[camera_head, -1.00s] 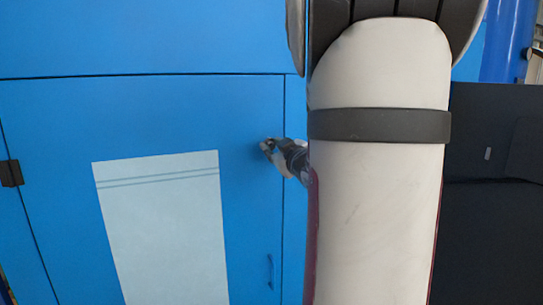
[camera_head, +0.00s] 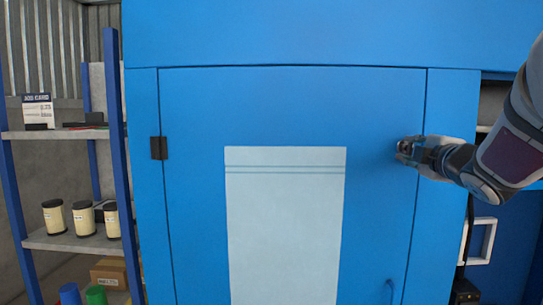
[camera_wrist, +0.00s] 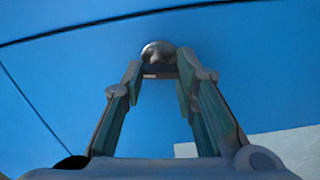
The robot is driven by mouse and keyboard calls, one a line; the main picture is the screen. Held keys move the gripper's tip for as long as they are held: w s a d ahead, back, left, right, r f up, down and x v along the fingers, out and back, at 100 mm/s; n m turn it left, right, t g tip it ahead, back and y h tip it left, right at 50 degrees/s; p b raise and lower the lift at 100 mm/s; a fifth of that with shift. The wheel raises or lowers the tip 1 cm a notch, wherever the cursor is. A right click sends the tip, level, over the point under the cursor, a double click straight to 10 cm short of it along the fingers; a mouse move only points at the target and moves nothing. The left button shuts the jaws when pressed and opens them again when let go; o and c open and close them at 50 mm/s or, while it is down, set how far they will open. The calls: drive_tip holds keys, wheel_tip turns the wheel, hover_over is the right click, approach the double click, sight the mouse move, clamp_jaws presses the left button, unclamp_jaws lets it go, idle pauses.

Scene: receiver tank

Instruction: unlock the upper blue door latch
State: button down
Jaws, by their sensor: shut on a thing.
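The blue door (camera_head: 190,180) fills the middle of the head view, with a large pale panel (camera_head: 285,225) on it. My gripper (camera_head: 405,149) is at the upper right part of the door, near its right edge. In the wrist view my gripper (camera_wrist: 160,75) is shut on a rounded grey knob, the upper latch (camera_wrist: 158,51), which stands out from the blue surface. In the head view my gripper hides most of the latch.
A dark hinge (camera_head: 159,148) is on the door's left edge. A blue-post shelf (camera_head: 75,242) with several jars and boxes stands at the left. A dark open space with a white frame (camera_head: 480,240) is at the right.

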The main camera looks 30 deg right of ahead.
drive_tip(key=shift+f+n+b, duration=0.1)
drive_tip(key=shift+n+b, duration=0.55)
drive_tip(key=shift+n, duration=0.15)
drive_tip(key=c, duration=1.2)
unclamp_jaws()
drive_tip(key=shift+c, duration=0.2)
drive_tip(key=v, duration=1.2)
